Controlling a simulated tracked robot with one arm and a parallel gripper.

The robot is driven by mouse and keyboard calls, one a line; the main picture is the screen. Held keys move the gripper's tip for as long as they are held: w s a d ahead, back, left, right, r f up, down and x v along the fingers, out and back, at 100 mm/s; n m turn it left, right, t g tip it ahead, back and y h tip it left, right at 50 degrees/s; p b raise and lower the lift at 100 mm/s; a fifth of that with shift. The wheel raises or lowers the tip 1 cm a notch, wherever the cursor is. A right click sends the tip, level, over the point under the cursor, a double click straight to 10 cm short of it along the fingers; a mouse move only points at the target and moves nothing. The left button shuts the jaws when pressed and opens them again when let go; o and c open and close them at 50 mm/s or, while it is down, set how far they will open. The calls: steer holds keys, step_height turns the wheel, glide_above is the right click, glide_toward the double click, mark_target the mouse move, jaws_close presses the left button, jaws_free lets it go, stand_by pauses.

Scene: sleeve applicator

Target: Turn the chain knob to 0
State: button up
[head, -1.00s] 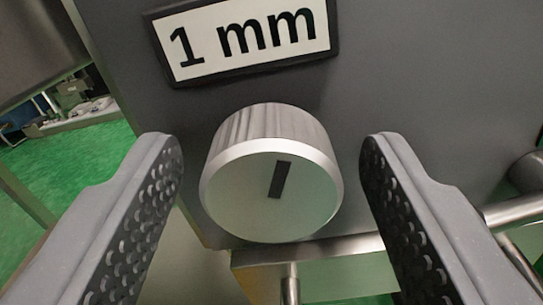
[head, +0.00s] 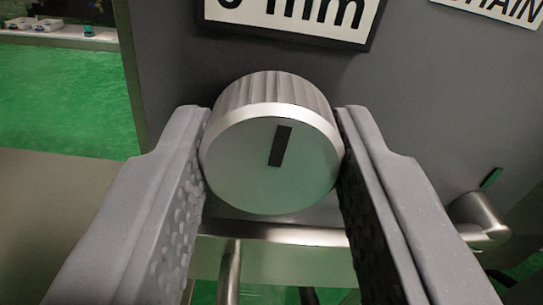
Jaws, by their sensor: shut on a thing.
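The chain knob (head: 270,165) is a silver, ridged round knob with a black mark on its face. It stands out from a dark grey panel in the middle of the head view. The mark points up and slightly right in the picture. My gripper (head: 272,150) is shut on the knob, one finger against its left side and one against its right. Above it a display sign (head: 290,14) is cut off by the top edge; its digit looks like a 0, only partly visible, followed by "mm".
A metal bar (head: 275,234) runs below the knob. A metal cylindrical part (head: 478,215) sticks out at the right. Green floor (head: 65,100) is open at the left.

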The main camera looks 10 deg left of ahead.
steer(key=shift+f+n, duration=0.1)
steer(key=shift+n, duration=0.3)
steer(key=o, duration=1)
steer(key=shift+s, duration=0.15)
steer(key=p+v, duration=0.1)
steer(key=v, duration=1.2)
steer(key=shift+s+d+p, duration=0.2)
steer(key=shift+p, duration=0.15)
